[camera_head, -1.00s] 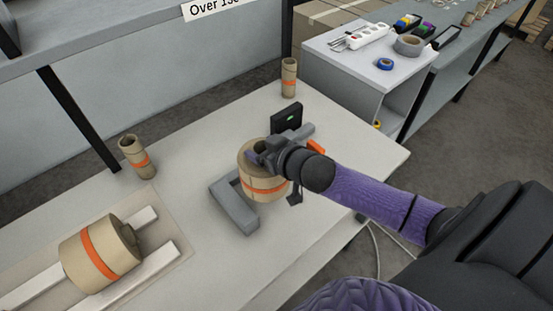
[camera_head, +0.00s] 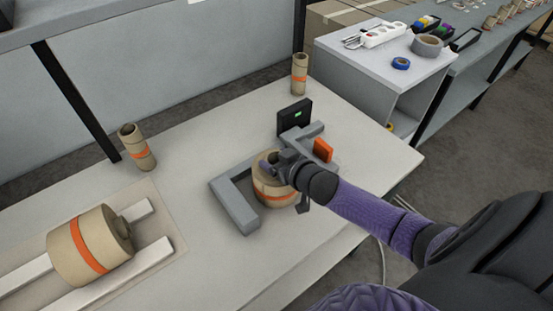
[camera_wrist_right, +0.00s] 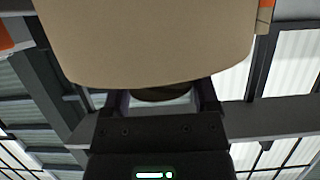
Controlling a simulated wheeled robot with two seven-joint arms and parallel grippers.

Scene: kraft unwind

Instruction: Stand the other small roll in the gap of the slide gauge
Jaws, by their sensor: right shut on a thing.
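The small kraft roll (camera_head: 270,192) with an orange band is upright, between the two sides of the grey slide gauge (camera_head: 236,208). My right gripper (camera_head: 280,164) is shut on it at its top, reaching in from the right. In the right wrist view the roll (camera_wrist_right: 145,45) fills the upper middle, above the gripper (camera_wrist_right: 162,98). The gauge has a black box (camera_head: 294,118) with a green light and an orange block (camera_head: 323,150) on its right. I cannot tell whether the roll's base touches the table. My left gripper is out of view.
A large banded roll (camera_head: 88,245) lies on white rails (camera_head: 128,275) at the left. Narrow upright tubes stand at the table's left (camera_head: 137,148) and back (camera_head: 299,75). A side cabinet (camera_head: 345,50) holds tape and a power strip. The table's front right is clear.

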